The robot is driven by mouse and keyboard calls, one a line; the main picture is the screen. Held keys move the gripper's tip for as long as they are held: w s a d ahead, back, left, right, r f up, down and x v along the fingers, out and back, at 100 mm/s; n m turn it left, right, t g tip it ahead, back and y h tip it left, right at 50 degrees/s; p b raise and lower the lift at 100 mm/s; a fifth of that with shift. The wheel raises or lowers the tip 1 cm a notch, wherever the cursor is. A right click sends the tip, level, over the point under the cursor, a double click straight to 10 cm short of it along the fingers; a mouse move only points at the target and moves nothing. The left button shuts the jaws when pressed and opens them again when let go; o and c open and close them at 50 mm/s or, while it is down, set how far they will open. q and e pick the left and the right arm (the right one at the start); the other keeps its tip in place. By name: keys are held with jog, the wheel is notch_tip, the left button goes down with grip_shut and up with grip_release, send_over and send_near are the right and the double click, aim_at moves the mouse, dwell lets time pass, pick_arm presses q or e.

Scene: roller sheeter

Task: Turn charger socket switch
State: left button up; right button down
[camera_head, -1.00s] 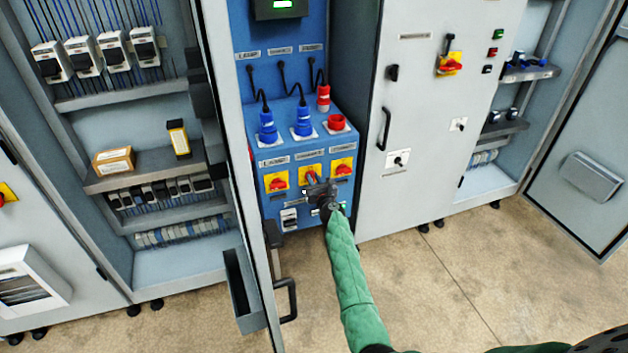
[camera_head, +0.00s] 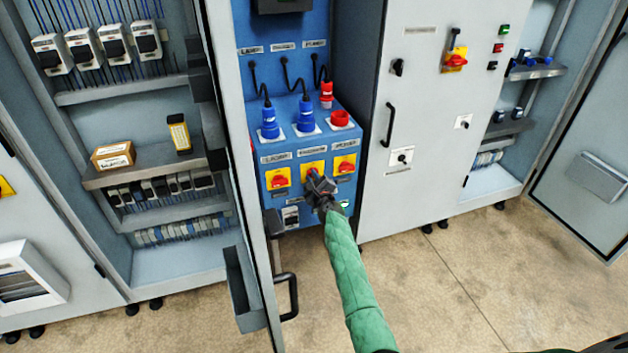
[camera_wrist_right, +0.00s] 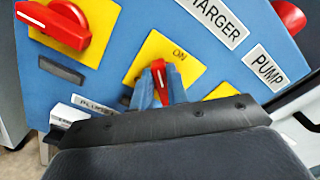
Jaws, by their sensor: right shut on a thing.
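The charger switch is the middle one of three red knobs on yellow plates on the blue socket box. Its yellow plate (camera_head: 314,165) shows in the head view, with the knob hidden behind my gripper. In the right wrist view the red charger knob (camera_wrist_right: 159,78) sits below the CHARGER label, with ON printed beside it. My right gripper (camera_head: 312,176) is shut on this knob, one finger on each side. Its fingers also show in the right wrist view (camera_wrist_right: 160,88). My left gripper is not in view.
Similar red switches stand close on the left (camera_head: 279,179) and right (camera_head: 345,164). Blue plugs (camera_head: 305,115) and a red socket (camera_head: 340,119) are on top of the box. An open cabinet door (camera_head: 240,150) stands just left; a grey cabinet (camera_head: 425,130) stands right.

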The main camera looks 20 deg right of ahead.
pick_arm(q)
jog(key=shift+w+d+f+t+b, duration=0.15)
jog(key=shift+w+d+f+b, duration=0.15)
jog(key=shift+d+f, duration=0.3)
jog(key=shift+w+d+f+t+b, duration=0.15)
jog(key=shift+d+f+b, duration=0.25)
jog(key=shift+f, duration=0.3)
pick_arm(e)
jog(key=shift+a+f+n, duration=0.1)
jog(key=shift+f+n, duration=0.15)
jog(key=shift+n, duration=1.15)
jog(key=shift+a+f+n, duration=0.1)
jog(key=shift+f+n, duration=0.1)
jog(key=shift+n, duration=1.2)
jog(key=shift+a+f+n, duration=0.1)
jog(key=shift+f+n, duration=0.15)
jog(key=shift+n, duration=1.15)
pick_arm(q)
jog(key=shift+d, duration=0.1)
pick_arm(e)
jog(key=c, duration=1.4)
grip_release()
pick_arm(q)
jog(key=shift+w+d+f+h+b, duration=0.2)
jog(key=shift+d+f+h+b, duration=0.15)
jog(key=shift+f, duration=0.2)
pick_arm(e)
jog(key=s, duration=0.8)
jog(key=shift+d, duration=0.15)
